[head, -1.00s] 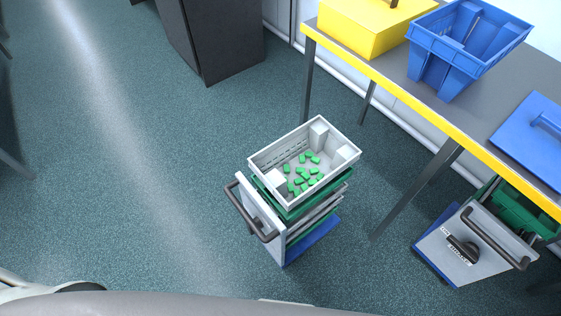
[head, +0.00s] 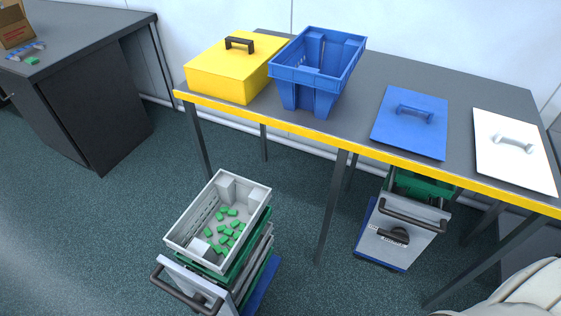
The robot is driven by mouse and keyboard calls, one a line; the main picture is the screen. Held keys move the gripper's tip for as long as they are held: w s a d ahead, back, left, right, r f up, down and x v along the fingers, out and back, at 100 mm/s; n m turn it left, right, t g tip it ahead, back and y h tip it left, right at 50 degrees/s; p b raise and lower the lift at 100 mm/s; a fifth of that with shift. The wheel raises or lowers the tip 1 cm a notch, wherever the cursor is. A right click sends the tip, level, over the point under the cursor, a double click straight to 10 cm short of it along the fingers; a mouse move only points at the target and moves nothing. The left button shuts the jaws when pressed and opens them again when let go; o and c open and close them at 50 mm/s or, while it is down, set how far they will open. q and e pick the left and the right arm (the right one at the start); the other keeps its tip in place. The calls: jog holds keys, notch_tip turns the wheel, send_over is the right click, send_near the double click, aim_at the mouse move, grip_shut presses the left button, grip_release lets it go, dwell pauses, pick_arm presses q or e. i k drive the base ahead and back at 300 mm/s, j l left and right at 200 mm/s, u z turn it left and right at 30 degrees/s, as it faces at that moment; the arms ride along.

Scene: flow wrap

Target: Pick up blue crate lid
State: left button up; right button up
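The blue crate lid (head: 389,130) is a flat blue plate with a raised blue handle (head: 414,112) on top. It lies flat on the grey table, right of the blue crate (head: 290,76) and left of a white lid (head: 491,158). The blue crate stands open on the table. Neither of my grippers shows in the head view; only a pale part, probably of my own body, shows at the bottom right.
The grey table (head: 455,95) has a yellow front edge. A yellow box (head: 222,82) stands at its left. A trolley with a grey crate (head: 191,222) of green pieces stands on the floor in front. Another trolley (head: 391,240) is under the table. A dark desk (head: 85,40) is at far left.

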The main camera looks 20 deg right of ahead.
aim_at(416, 122)
jog(key=z, duration=1.55)
